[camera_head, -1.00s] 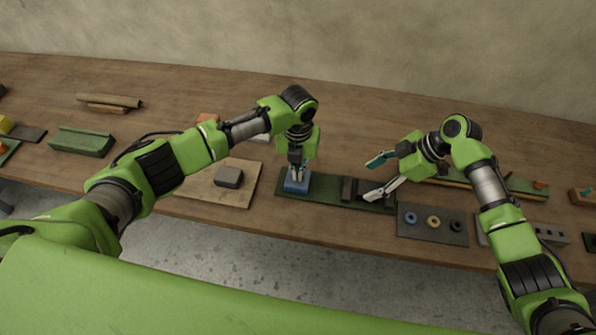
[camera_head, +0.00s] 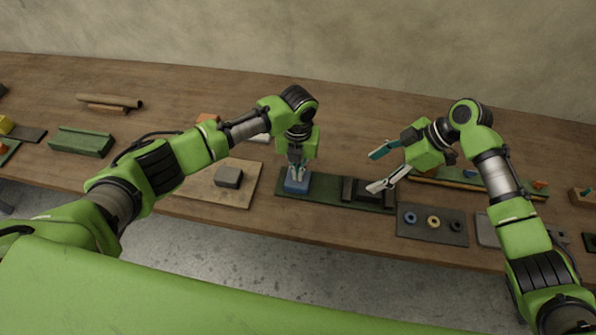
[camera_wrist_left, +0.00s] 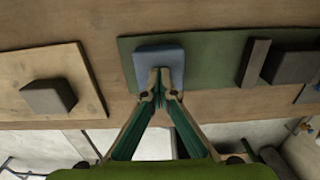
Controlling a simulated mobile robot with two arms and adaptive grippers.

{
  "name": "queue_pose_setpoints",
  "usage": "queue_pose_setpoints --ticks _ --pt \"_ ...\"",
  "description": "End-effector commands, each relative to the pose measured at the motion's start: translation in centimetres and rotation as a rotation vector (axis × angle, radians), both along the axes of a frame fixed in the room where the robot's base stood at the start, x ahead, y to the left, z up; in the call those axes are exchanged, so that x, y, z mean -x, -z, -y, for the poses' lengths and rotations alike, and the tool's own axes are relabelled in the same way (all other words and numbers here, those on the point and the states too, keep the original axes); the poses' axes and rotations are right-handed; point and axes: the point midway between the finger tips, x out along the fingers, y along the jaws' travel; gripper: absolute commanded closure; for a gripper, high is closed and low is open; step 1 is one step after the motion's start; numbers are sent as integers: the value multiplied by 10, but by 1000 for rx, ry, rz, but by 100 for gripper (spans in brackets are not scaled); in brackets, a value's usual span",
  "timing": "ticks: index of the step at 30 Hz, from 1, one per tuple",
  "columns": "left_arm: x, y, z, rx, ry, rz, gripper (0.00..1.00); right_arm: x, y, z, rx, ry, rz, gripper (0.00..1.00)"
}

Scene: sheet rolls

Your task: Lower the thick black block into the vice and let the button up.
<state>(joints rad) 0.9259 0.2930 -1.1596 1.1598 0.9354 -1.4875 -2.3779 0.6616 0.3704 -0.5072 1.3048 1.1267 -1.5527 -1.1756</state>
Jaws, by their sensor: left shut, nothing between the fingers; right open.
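The vice is a long green base (camera_head: 320,190) with upright dark jaws near its right end. A thick black block (camera_head: 369,195) sits between the jaws; it also shows in the left wrist view (camera_wrist_left: 290,67). The blue button (camera_head: 297,184) is at the base's left end. My left gripper (camera_head: 297,178) is shut and empty, pointing down with its tips on the button, as the left wrist view (camera_wrist_left: 162,84) shows. My right gripper (camera_head: 376,170) is open and empty, above the block and partly in front of the vice's right end.
A wooden board (camera_head: 205,190) with a dark grey block (camera_head: 228,177) lies left of the vice. A dark plate with several rings (camera_head: 433,221) lies to the right. A green channel (camera_head: 82,141) stands far left. The table behind the vice is mostly clear.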

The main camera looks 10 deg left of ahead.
Motion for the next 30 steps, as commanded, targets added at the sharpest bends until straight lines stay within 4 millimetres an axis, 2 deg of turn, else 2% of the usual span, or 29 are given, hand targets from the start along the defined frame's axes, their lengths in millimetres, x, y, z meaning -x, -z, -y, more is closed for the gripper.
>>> queue_pose_setpoints --ticks 30 --pt "0 -62 0 0 0 -1 100 0 -53 0 0 0 0 38"
